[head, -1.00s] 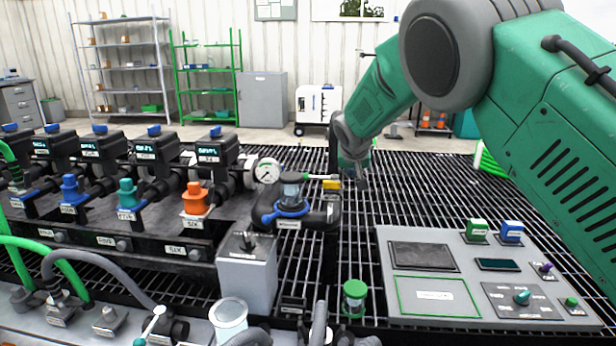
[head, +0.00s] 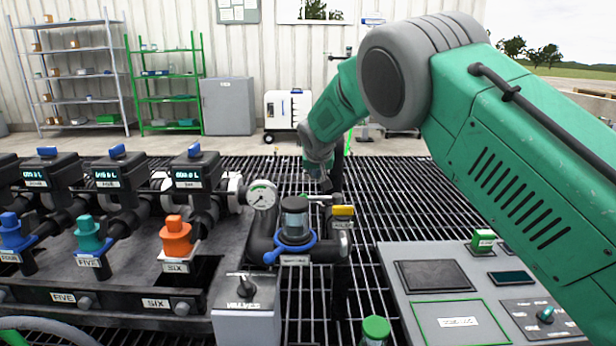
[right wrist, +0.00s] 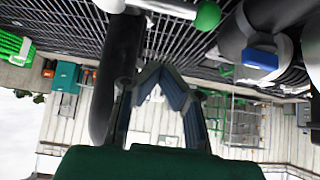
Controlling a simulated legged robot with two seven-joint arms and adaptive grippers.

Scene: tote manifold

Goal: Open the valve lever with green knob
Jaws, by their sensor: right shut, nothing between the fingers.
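The valve lever (head: 319,198) is a short light bar with a small green knob (head: 304,196) at its left end, on the dark pipework right of the gauge. In the right wrist view the pale lever (right wrist: 165,8) and round green knob (right wrist: 208,15) show at the top edge. My right gripper (head: 325,186) is just above and behind the lever in the head view, pointing down. In the right wrist view its fingers (right wrist: 163,75) are shut and empty, apart from the knob. I cannot tell whether the gripper touches the lever. My left gripper is not in view.
A yellow tag block (head: 343,211) sits right of the lever. A blue-ringed clear canister (head: 295,222) and a pressure gauge (head: 262,196) stand left of it. A control panel (head: 386,290) lies to the right. Open grating (head: 400,190) extends behind.

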